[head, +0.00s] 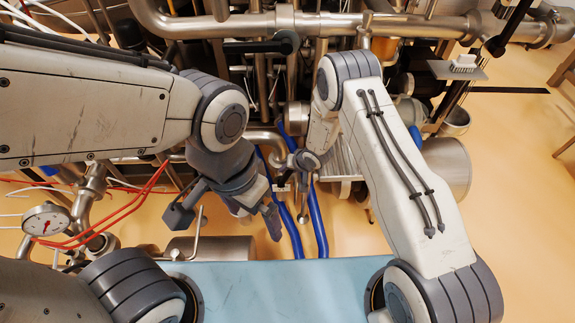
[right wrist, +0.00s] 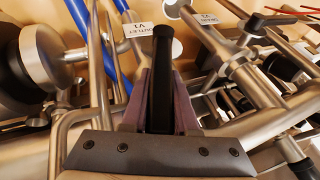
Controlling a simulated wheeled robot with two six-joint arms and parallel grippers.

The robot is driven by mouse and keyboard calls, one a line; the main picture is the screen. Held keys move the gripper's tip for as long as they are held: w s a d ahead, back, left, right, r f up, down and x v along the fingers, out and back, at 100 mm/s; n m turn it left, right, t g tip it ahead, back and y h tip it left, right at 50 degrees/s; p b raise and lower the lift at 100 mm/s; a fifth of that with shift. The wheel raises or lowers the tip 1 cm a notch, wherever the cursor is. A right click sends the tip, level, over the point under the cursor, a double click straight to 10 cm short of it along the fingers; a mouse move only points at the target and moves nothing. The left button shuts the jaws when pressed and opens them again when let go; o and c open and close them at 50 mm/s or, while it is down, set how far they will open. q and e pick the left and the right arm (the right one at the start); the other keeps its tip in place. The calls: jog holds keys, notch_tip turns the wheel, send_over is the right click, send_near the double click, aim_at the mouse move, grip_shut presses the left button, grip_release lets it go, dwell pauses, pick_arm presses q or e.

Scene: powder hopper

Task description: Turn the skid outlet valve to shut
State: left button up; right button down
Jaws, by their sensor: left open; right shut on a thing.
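In the right wrist view, a black valve lever (right wrist: 162,88) stands between the two fingers of my right gripper (right wrist: 160,100), which is shut on it. A white tag reading OUTLET V1 (right wrist: 138,36) is just behind the lever, so this is the outlet valve's handle. The lever points up and away in that view; its lower part and the valve body are hidden by the gripper. In the head view my right gripper (head: 302,165) is small and partly hidden among the pipes. My left gripper (head: 227,217) is open and empty, lower and to the left of it.
A second tagged pipe (right wrist: 207,20) runs beside the lever in the right wrist view. Steel pipes (head: 250,25), blue hoses (head: 317,215) and a pressure gauge (head: 46,220) crowd the head view.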

jog(key=shift+s+f, duration=0.1)
jog(key=shift+s, duration=0.15)
jog(key=c, duration=0.7)
grip_release()
jog(key=shift+s, duration=0.1)
